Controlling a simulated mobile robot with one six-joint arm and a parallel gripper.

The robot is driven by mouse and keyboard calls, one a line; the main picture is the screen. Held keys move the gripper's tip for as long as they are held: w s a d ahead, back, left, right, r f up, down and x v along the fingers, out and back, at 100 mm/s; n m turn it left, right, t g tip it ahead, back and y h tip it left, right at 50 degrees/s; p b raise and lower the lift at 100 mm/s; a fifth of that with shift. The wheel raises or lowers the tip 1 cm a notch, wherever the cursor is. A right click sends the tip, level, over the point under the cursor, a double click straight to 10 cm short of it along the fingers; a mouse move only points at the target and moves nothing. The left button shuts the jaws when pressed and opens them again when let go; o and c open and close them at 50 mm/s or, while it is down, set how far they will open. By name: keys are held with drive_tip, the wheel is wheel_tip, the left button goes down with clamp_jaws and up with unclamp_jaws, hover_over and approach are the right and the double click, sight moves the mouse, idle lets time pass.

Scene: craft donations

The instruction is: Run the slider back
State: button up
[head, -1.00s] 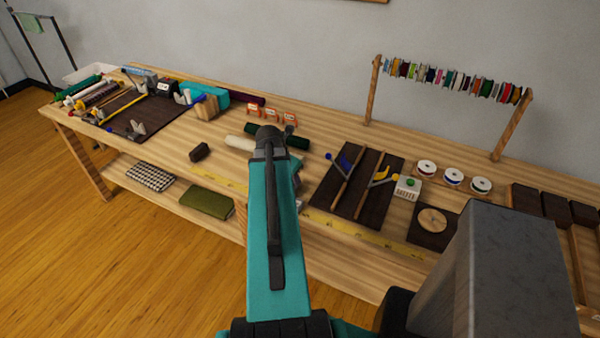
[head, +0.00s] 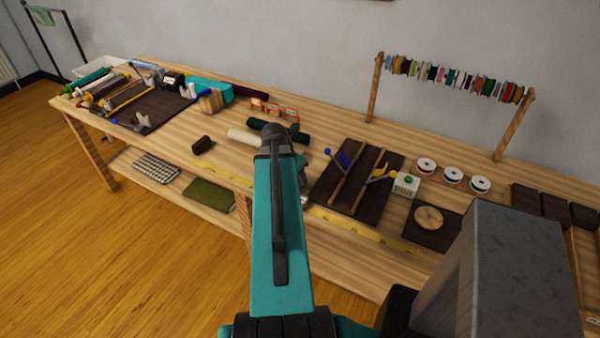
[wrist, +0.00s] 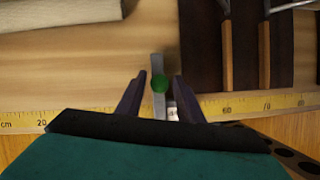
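The strip runs up and down the picture beside a dark board. My gripper (wrist: 159,78) is open, with one dark finger on each side of the knob. Gaps show between knob and fingers. A small pale piece with dark marks (wrist: 172,112) lies just below the knob, partly hidden by my gripper. In the head view my arm hides the knob and most of the strip.
A dark board with wooden rails (head: 357,185) and blue and yellow knobs stands right of my arm. A yellow measuring tape (head: 350,228) runs along the table's front edge. A cream roll (head: 243,135) and dark green roll lie behind my arm. Spools (head: 452,174) stand farther right.

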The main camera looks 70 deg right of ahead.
drive_tip(key=shift+d, duration=0.15)
drive_tip(key=shift+r, duration=0.2)
drive_tip(key=shift+r, duration=0.2)
drive_tip(key=b+v, duration=0.2)
drive_tip(key=v, duration=1.1)
drive_tip(key=shift+a+b, duration=0.2)
drive_tip(key=shift+b, duration=0.2)
drive_tip(key=shift+f, duration=0.1)
idle(0.3)
